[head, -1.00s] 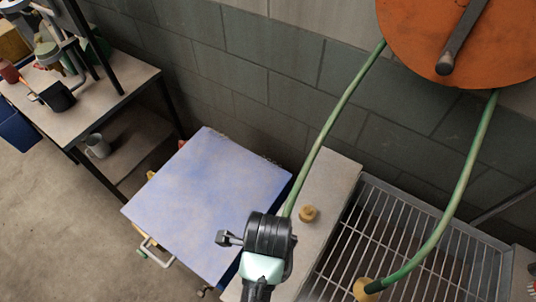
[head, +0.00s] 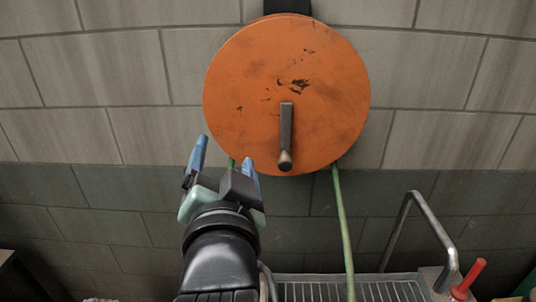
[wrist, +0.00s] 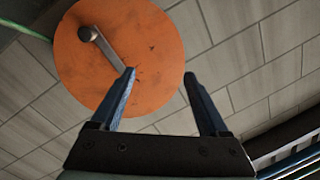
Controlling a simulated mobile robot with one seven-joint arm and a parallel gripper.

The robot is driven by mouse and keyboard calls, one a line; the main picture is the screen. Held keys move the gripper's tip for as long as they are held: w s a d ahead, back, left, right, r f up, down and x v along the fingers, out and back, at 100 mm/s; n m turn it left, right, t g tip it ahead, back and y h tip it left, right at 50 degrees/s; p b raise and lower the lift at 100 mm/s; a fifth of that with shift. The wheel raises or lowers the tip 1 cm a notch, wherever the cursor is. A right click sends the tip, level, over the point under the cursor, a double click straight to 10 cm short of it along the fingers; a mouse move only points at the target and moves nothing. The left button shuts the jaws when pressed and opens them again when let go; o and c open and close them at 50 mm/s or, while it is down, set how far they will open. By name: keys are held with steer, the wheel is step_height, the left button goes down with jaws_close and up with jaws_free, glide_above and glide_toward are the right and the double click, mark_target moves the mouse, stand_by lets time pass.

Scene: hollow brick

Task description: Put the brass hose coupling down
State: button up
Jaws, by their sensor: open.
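My gripper (head: 226,150) is raised in front of the wall, at the lower left of the orange hose reel (head: 245,90) in the head view. Its two blue fingers are spread apart with nothing between them. The wrist view also shows the open, empty gripper (wrist: 160,74), with the orange reel (wrist: 100,65) beyond the fingers. The brass hose coupling is not in view in either current frame. The green hose (head: 342,225) hangs from the reel toward the grate, and its lower end is out of view.
A dark crank handle (head: 286,130) sticks out from the reel. Below is a metal grate (head: 350,291) with a bent metal bar (head: 400,225) at its right. A red-handled item (head: 470,275) stands at the lower right. The block wall (head: 110,75) is close behind.

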steer(key=s+d+r+n+t, duration=0.2)
steer(key=s+r+t, duration=0.1)
steer(key=r, duration=0.5)
steer(key=s+d+r+n+t+h, duration=0.1)
steer(key=s+d+r+t, duration=0.1)
steer(key=s+r, duration=0.3)
steer(key=s+d+r+n+t+h, duration=0.1)
steer(key=s+r+t, duration=0.3)
steer(key=r, duration=0.7)
steer(key=shift+d+r+n+t, duration=0.3)
steer(key=shift+d+n, duration=0.1)
steer(key=shift+n, duration=0.4)
steer(key=shift+s, duration=0.1)
